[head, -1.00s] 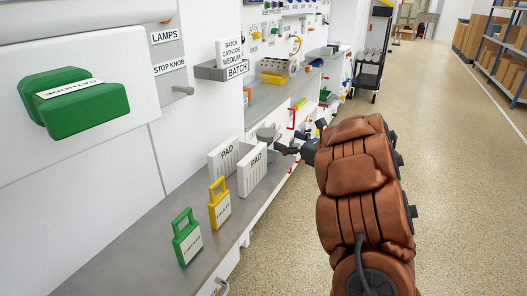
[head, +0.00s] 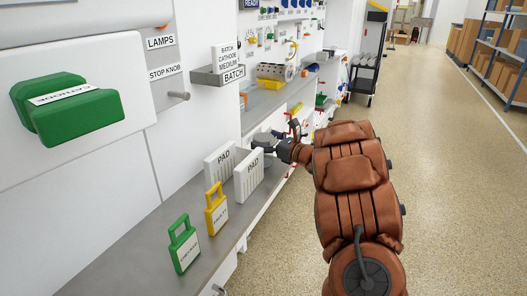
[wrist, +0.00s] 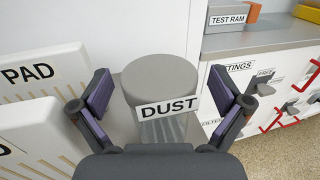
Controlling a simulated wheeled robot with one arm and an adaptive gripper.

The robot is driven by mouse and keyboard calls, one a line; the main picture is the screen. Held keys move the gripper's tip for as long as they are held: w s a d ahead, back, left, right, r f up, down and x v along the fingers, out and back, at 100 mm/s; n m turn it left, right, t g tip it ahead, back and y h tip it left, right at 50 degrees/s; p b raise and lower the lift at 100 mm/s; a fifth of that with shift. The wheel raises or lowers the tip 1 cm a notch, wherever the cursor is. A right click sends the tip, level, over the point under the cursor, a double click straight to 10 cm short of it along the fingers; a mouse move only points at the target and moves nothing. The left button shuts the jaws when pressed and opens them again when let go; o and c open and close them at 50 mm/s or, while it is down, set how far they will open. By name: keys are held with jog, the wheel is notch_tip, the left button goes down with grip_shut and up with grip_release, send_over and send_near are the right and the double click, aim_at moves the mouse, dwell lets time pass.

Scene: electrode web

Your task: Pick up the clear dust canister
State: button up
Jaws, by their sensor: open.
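The dust canister (wrist: 160,85) has a grey round lid, a white DUST label and a clear ribbed body below it. It stands upright on the grey shelf in the wrist view. My gripper (wrist: 168,95) is open, with one purple-padded finger on each side of the canister. I cannot tell whether either finger touches it. The canister's lower part is hidden behind my gripper's palm. In the head view the canister's grey lid (head: 262,138) shows just left of my gripper (head: 278,145), beyond the PAD blocks.
Two white PAD blocks (head: 248,174) stand close to the canister on the near side. A yellow lockout tag (head: 216,210) and a green one (head: 184,245) stand nearer on the shelf. A raised grey ledge (wrist: 260,38) with drawers lies to the right in the wrist view. The aisle floor is clear.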

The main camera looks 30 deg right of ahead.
jog(key=c, duration=1.3)
jog(key=shift+r, duration=0.1)
